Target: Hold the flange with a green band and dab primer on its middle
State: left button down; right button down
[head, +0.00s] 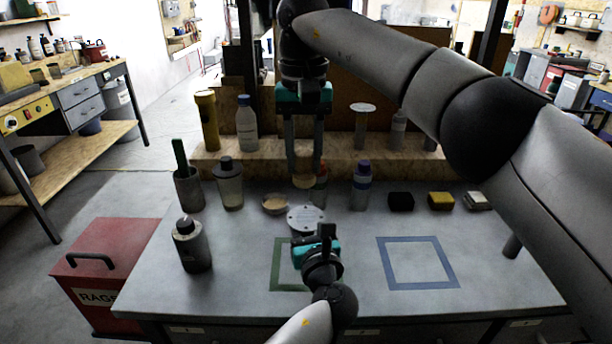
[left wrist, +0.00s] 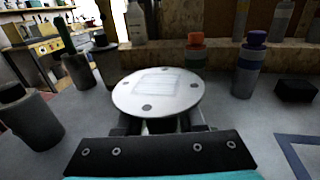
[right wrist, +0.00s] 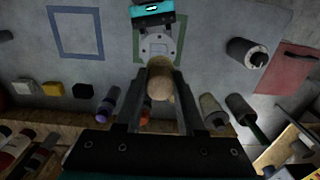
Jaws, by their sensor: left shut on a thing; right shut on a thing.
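The flange (head: 305,216) is a pale round disc with several holes. In the left wrist view the flange (left wrist: 158,97) fills the middle, with a light rectangular patch on its face. My left gripper (head: 316,246) is shut on the flange from the near side, by the green square outline. No green band shows on the flange; its lower part is hidden. My right gripper (head: 304,165) points down, shut on a tan rounded dauber (head: 304,182). In the right wrist view the dauber (right wrist: 160,79) sits between the fingertips. It is close to the flange (right wrist: 155,45); I see no clear contact.
A shallow dish (head: 275,204) and a purple-capped bottle (head: 361,187) stand behind on the table. A dark canister (head: 192,246) stands at left. Black (head: 401,201) and yellow (head: 441,201) blocks lie at right. The blue square outline (head: 417,286) is empty.

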aim_at(294, 183)
jog(key=shift+a, duration=0.85)
jog(key=shift+f, duration=2.8)
jog(key=f, duration=0.2)
jog(key=shift+d+f, duration=0.2)
jog(key=shift+f, duration=0.1)
jog(key=shift+d, duration=1.95)
jog(key=a, duration=0.4)
jog(key=shift+a, duration=0.1)
jog(key=shift+a+r, duration=0.1)
jog(key=shift+r, duration=4)
